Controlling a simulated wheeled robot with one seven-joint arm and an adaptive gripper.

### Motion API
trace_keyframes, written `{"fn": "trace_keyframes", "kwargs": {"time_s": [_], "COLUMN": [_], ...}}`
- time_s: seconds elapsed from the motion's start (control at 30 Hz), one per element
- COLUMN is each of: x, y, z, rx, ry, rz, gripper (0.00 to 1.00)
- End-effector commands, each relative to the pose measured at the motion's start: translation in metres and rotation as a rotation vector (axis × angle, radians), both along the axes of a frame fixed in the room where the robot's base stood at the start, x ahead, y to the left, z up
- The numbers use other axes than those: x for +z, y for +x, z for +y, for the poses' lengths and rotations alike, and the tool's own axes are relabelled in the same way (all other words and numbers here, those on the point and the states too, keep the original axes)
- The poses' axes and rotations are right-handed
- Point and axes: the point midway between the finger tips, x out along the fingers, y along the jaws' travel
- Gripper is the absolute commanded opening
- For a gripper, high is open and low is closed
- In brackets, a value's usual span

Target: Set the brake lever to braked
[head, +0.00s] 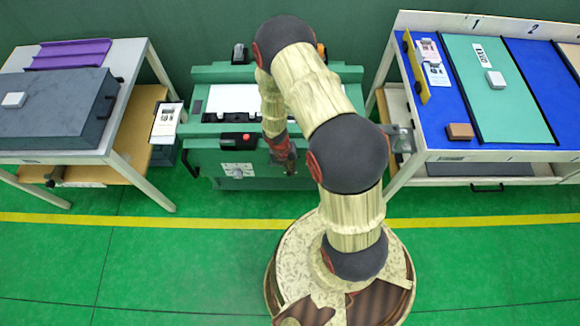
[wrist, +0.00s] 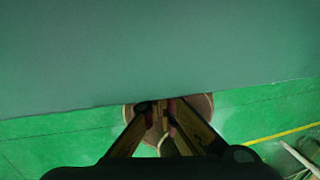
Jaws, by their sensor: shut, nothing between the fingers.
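My gripper (head: 287,160) points down in front of the right part of the green machine (head: 210,155). In the wrist view my gripper (wrist: 166,108) shows its fingertips together and empty, beside a plain grey-green surface (wrist: 160,50). A light plate with a small grey fitting (head: 238,170) is on the machine's front, left of my gripper and apart from it. I cannot tell whether this fitting is the brake lever, or how it is set. My arm hides part of the machine's right side.
A black box with a red button (head: 240,137) sits above the plate. A table with a dark grey case (head: 50,105) stands left. A table with blue and green panels (head: 495,90) stands right, a grey metal bracket (head: 402,138) at its near-left corner. Green floor (head: 150,260) is clear in front.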

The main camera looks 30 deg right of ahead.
Motion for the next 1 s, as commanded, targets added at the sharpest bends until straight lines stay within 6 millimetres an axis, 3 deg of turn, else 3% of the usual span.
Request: {"fn": "trace_keyframes", "kwargs": {"time_s": [0.63, 1.0], "x": [0.016, 0.016], "y": [0.000, 0.000], "z": [0.000, 0.000], "rx": [-0.001, 0.000], "ry": [0.000, 0.001], "rz": [0.001, 0.001], "gripper": [0.00, 0.00]}}
